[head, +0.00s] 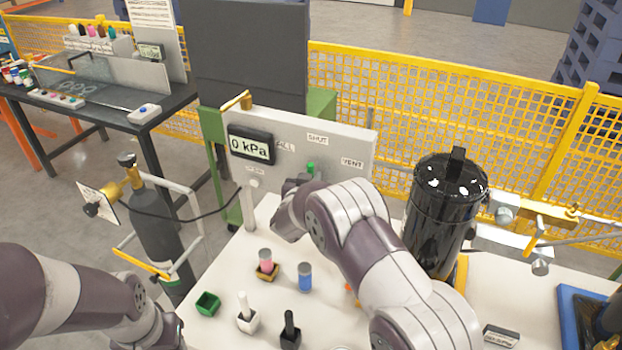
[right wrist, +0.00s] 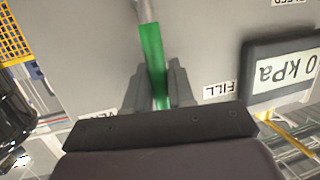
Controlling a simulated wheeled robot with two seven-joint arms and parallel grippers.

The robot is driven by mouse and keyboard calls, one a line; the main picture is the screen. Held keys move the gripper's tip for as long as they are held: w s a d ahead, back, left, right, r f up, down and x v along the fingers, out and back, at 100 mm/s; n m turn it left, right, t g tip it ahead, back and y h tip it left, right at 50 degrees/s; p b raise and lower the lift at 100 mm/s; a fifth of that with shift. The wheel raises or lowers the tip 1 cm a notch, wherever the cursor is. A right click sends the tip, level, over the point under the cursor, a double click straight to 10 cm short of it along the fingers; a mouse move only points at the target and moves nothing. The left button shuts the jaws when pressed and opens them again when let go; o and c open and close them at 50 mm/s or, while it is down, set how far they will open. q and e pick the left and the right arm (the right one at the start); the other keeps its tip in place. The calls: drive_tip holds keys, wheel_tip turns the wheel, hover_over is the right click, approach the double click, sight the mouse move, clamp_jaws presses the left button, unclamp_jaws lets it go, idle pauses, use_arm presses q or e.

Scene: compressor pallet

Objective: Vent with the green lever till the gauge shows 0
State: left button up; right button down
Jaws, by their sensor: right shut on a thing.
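The gauge (head: 251,146) on the grey panel (head: 345,140) reads 0 kPa, and it shows upside down in the right wrist view (right wrist: 285,68). The green lever (right wrist: 152,55) is between the two fingers of my right gripper (right wrist: 160,92), which is shut on it. In the head view only a small green piece of the lever (head: 311,168) shows above my right gripper (head: 304,178); my arm hides the rest. The SHUT label (head: 318,139), FILL label (right wrist: 219,91) and VENT label (head: 352,162) are around the lever. My left arm is at the lower left; its gripper is out of sight.
A black tank (head: 440,215) stands right of my right arm. Pink (head: 265,259) and blue (head: 305,276) capped containers, a green box (head: 207,303) and small holders are on the white table (head: 225,268). A dark gas cylinder (head: 150,215) stands left of the table.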

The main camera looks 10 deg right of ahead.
drive_tip(key=c, duration=1.1)
unclamp_jaws()
drive_tip(key=shift+o, duration=0.2)
drive_tip(key=shift+s, duration=0.1)
drive_tip(key=b+v, duration=0.2)
drive_tip(key=v, duration=1)
drive_tip(key=shift+s+b, duration=0.2)
drive_tip(key=shift+b, duration=0.15)
drive_tip(key=shift+a+r, duration=0.1)
